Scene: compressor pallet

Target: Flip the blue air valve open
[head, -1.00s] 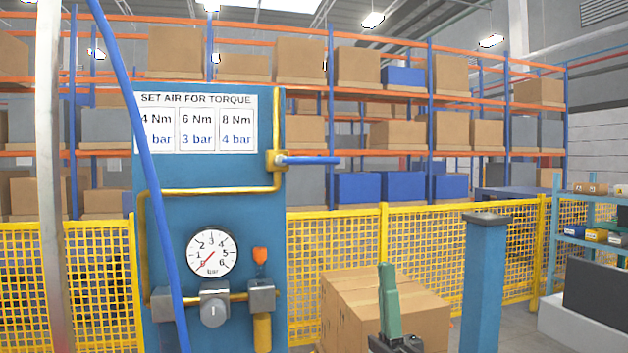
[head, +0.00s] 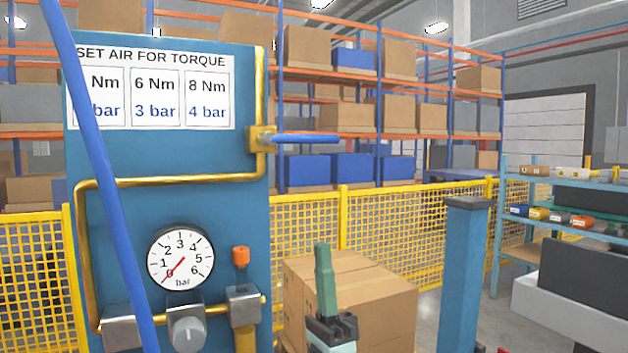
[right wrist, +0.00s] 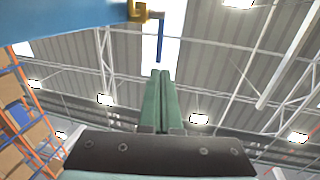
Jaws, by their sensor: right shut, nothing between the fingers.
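The blue air valve handle (head: 306,138) sticks out level to the right from a brass valve body (head: 260,139) on the yellow pipe at the blue panel's right edge. In the right wrist view the handle (right wrist: 160,42) hangs above the fingertips, with the brass body (right wrist: 143,11) at the top. My right gripper (head: 322,248) points upward, its green fingers shut and empty, below the handle and apart from it. It also shows in the right wrist view (right wrist: 160,75). The gauge (head: 180,257) needle points at 0. My left gripper is not in view.
The blue panel (head: 170,160) carries a torque sign (head: 150,87), a regulator knob (head: 186,330) and an orange fitting (head: 240,257). A blue hose (head: 100,190) crosses in front. A cardboard box (head: 370,300), yellow fence (head: 400,240) and blue post (head: 462,270) stand to the right.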

